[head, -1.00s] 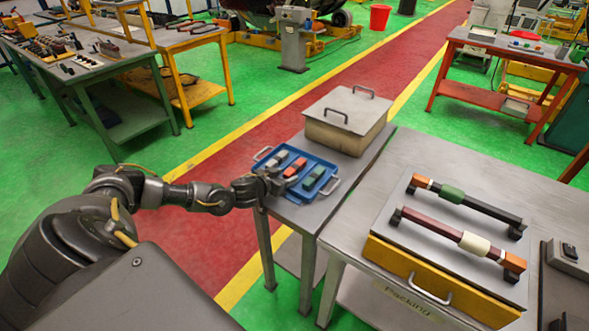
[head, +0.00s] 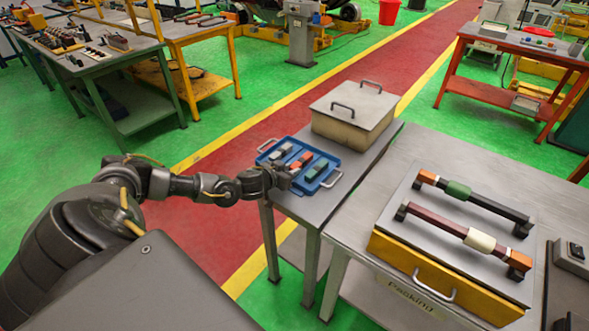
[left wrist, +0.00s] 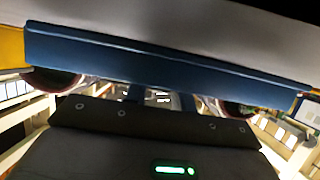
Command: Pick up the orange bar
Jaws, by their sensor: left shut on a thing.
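The orange bar (head: 301,160) lies in the blue tray (head: 334,161), between a grey bar (head: 281,153) and a green bar (head: 316,169). My left gripper (head: 287,177) is at the tray's near left side, by the near end of the orange bar. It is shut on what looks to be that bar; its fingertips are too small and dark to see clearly. In the left wrist view, a blue wall, apparently the tray (left wrist: 150,62), spans the frame above the gripper body; the bar and the fingertips are hidden there. My right gripper is not in view.
The tray stands on a narrow grey table (head: 320,208), in front of a lidded beige box (head: 350,132). To the right, a larger table (head: 560,215) bears a panel with two long bars (head: 470,200). A red walkway (head: 330,95) runs behind, with free floor.

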